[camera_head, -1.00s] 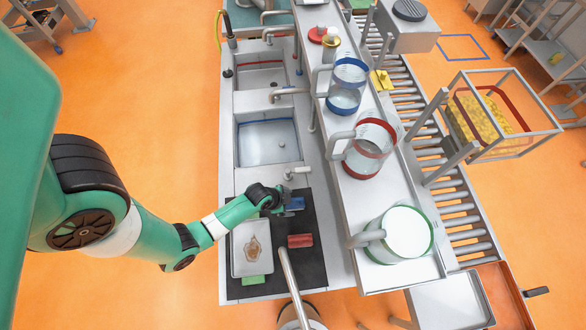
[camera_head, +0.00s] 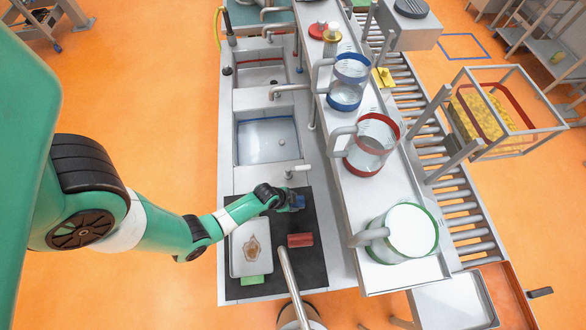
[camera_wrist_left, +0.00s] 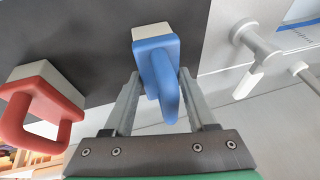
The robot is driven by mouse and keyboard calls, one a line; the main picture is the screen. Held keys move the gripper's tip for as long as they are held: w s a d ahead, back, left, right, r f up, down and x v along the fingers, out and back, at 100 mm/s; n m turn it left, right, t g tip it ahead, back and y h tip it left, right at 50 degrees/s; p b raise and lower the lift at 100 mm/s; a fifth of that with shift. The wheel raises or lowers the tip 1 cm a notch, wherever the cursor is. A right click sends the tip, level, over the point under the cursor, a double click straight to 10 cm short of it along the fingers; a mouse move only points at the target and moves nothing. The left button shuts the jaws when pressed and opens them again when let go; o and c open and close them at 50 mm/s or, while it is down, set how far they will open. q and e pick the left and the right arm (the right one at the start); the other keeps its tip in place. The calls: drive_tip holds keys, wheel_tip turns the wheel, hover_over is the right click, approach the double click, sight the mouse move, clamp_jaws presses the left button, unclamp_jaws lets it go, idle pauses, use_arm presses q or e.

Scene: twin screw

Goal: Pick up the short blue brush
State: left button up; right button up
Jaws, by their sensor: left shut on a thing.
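The short blue brush (camera_head: 298,202) is at the top of the black mat (camera_head: 318,262), small in the head view. In the left wrist view the blue brush (camera_wrist_left: 158,62) shows its blue body, handle and a pale bristle block at the far end. My left gripper (camera_wrist_left: 160,95) has its two fingers on either side of the blue handle and is shut on it. In the head view my left gripper (camera_head: 284,200) is at the brush. Whether the brush touches the mat is hard to tell. My right gripper is not in view.
A red brush (camera_head: 300,240) lies on the mat below the blue one; it also shows in the left wrist view (camera_wrist_left: 45,105). A white tray (camera_head: 238,240) and a green brush (camera_head: 251,280) are left. A tap (camera_head: 299,171) stands close above. Jugs line the shelf (camera_head: 390,185).

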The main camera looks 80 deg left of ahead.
use_arm(q)
clamp_jaws()
wheel_tip(320, 180, up, 6)
drive_tip(key=shift+f+p, duration=0.25)
drive_tip(key=shift+p, duration=0.75)
wheel_tip(320, 180, up, 4)
drive_tip(key=p, duration=0.3)
drive_tip(key=shift+f, duration=0.2)
drive_tip(key=shift+r+p, duration=0.5)
drive_tip(key=shift+p, duration=0.3)
drive_tip(key=o, duration=0.6)
unclamp_jaws()
drive_tip(key=c, duration=0.5)
drive_tip(key=shift+f, duration=0.1)
